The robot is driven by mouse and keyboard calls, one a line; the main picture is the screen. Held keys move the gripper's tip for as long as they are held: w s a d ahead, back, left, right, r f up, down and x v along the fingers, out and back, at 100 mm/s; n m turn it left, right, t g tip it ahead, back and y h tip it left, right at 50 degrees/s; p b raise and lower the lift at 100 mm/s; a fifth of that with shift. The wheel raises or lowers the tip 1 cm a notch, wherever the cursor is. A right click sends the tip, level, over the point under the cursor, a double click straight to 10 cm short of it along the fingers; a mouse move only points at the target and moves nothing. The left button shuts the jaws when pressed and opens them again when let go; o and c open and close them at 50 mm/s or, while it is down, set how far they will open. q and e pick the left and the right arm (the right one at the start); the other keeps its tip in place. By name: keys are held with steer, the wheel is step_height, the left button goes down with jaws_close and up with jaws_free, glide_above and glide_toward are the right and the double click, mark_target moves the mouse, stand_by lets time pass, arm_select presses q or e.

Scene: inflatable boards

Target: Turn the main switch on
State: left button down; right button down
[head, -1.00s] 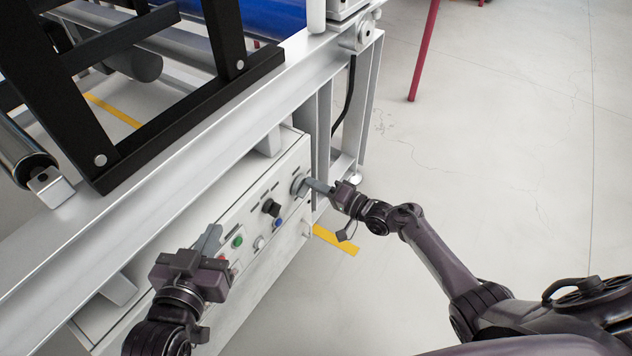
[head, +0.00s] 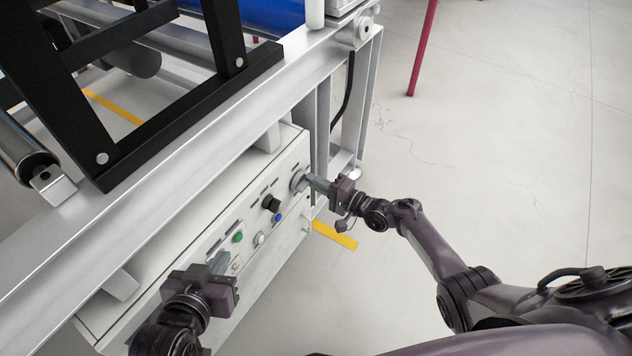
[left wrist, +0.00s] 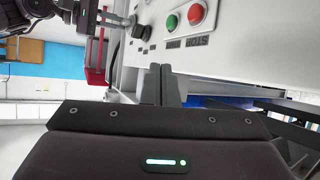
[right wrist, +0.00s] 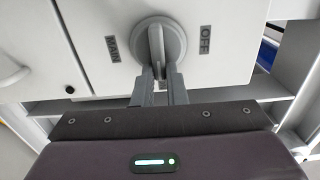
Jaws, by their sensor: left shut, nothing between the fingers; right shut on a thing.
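The main switch is a round grey rotary knob (right wrist: 172,32) on the white control panel (head: 160,282), with "MAIN" and "OFF" labels on either side in the right wrist view. The knob also shows at the panel's far right end in the head view (head: 297,181). My right gripper (right wrist: 157,74) is shut on the knob's raised handle, which lies in line with the fingers. My left gripper (head: 222,260) is shut and empty in front of the panel's left part; its fingertips show together in the left wrist view (left wrist: 163,72).
A green button (left wrist: 171,21) and a red stop button (left wrist: 196,13) are on the panel near my left gripper. A black selector (head: 271,203) and a blue button (head: 277,217) sit between the grippers. A metal frame beam (head: 190,150) runs above the panel.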

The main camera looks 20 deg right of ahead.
steer(key=c, duration=1.5)
jaws_free()
steer(key=shift+o, duration=0.2)
